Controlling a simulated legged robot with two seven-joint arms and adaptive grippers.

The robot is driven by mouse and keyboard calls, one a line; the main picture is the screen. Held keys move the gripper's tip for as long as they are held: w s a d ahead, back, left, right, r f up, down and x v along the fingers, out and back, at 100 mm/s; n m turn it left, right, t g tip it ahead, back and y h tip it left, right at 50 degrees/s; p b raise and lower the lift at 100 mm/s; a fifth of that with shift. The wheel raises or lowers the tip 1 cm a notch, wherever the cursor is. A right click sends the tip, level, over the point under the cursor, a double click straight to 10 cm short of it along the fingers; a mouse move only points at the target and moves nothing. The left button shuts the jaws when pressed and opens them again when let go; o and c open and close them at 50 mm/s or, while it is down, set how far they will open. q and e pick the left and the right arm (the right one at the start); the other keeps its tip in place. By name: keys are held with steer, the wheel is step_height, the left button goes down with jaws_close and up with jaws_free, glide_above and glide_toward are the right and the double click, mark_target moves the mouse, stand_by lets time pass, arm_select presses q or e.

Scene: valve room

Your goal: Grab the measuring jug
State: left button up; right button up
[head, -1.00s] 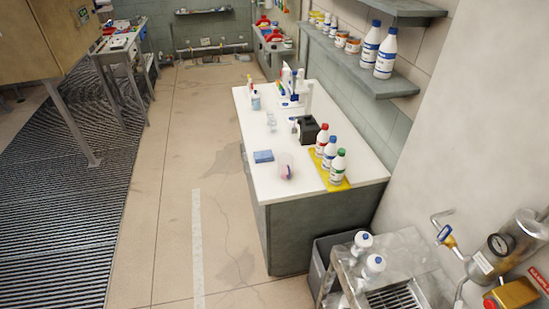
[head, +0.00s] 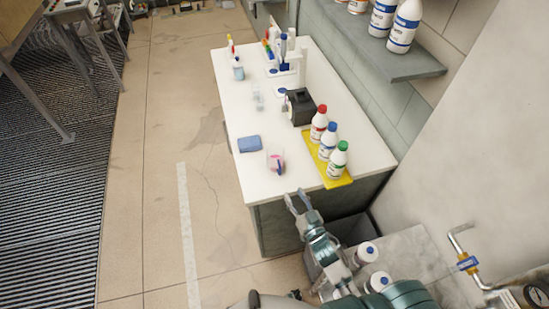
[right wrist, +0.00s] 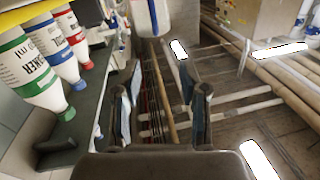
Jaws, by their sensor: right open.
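The measuring jug (head: 276,160) looks like a small clear vessel with pink and blue on it. It stands near the front edge of the white bench (head: 258,187). My right gripper (head: 297,197) is open and empty, just in front of the bench's front edge and short of the jug. In the right wrist view, the open fingers (right wrist: 158,75) have nothing between them. A pale vessel with a blue mark, likely the jug (right wrist: 152,14), is cut off at the top there. My left gripper is not in view.
Several capped bottles (head: 328,145) stand on a yellow tray (head: 337,183) right of the jug. A blue sponge-like block (head: 249,144) lies left of it. A black box (head: 299,107) stands farther back. A wall shelf (head: 415,65) overhangs at the right. Open floor (head: 150,170) lies left.

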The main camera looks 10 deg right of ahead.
mark_target(280, 169)
steer(key=w, duration=0.5)
steer(key=w+a, duration=0.1)
steer(key=w, duration=0.1)
steer(key=shift+w+a+f+p, duration=0.1)
steer(key=shift+w+p, duration=0.15)
steer(key=shift+p, duration=0.1)
steer(key=shift+w+d, duration=0.25)
steer(key=shift+w, duration=0.25)
steer(key=w, duration=0.2)
steer(key=w+a, duration=0.1)
steer(key=w, duration=0.1)
steer(key=shift+w+f+p, duration=0.1)
steer(key=shift+w+p, duration=0.15)
steer(key=shift+p, duration=0.15)
steer(key=shift+w+a, duration=0.1)
steer(key=shift+w, duration=0.05)
steer(key=shift+a, duration=0.15)
steer(key=c, duration=0.8)
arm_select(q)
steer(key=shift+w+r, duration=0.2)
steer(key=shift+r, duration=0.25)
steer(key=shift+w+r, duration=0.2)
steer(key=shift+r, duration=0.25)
arm_select(e)
steer(key=shift+d, duration=0.35)
jaws_close()
